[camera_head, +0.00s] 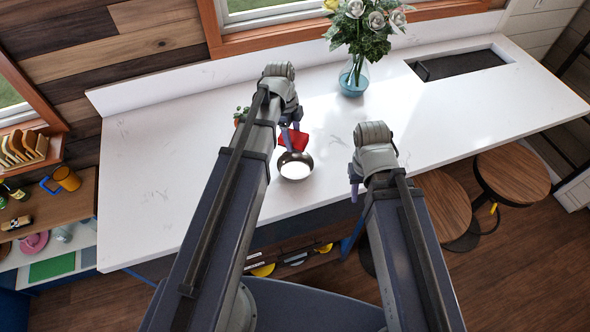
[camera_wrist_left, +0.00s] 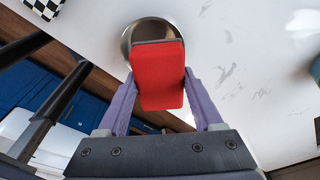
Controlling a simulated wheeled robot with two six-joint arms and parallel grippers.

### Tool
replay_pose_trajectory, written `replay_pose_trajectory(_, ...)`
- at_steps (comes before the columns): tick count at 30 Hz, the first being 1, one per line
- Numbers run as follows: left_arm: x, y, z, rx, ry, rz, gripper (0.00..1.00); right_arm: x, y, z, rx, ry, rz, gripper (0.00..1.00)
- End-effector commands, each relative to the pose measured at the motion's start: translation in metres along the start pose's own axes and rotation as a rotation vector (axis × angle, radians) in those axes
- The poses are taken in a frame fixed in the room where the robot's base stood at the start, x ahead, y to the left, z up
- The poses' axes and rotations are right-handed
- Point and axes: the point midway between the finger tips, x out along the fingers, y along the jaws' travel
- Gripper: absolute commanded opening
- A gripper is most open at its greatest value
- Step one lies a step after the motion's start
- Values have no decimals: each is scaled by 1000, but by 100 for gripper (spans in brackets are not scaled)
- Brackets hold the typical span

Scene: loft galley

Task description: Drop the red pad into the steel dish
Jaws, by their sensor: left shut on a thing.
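The red pad (camera_head: 293,140) is between the fingers of my left gripper (camera_head: 288,134), which is shut on it. In the left wrist view the red pad (camera_wrist_left: 158,75) fills the space between the two purple fingers (camera_wrist_left: 155,98). The steel dish (camera_head: 295,166) is on the white counter, just on the near side of the pad in the head view. In the left wrist view the dish (camera_wrist_left: 128,42) is partly hidden behind the pad's far end. My right gripper (camera_head: 355,184) is near the counter's front edge; its finger opening cannot be made out.
A glass vase of flowers (camera_head: 353,76) stands at the back of the counter (camera_head: 150,170). A small plant (camera_head: 240,116) is partly hidden beside my left arm. A dark sink (camera_head: 458,65) is at the right. Stools (camera_head: 510,172) stand in front.

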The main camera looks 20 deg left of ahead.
Motion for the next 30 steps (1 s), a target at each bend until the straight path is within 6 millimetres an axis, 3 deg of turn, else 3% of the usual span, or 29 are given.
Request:
replay_pose_trajectory(1, 11, 0, 2, 0, 0, 0, 23, 11, -1, -1, -2, 0, 0, 35)
replay_pose_trajectory(9, 40, 0, 6, 0, 0, 0, 23, 41, -4, -3, 1, 2, 0, 35)
replay_pose_trajectory(21, 45, 0, 7, 0, 0, 0, 23, 45, -4, -3, 2, 2, 0, 35)
replay_pose_trajectory(22, 45, 0, 7, 0, 0, 0, 71, 45, -4, -3, 2, 2, 0, 35)
replay_pose_trajectory(30, 45, 0, 7, 0, 0, 0, 100, 45, -4, -3, 2, 2, 0, 35)
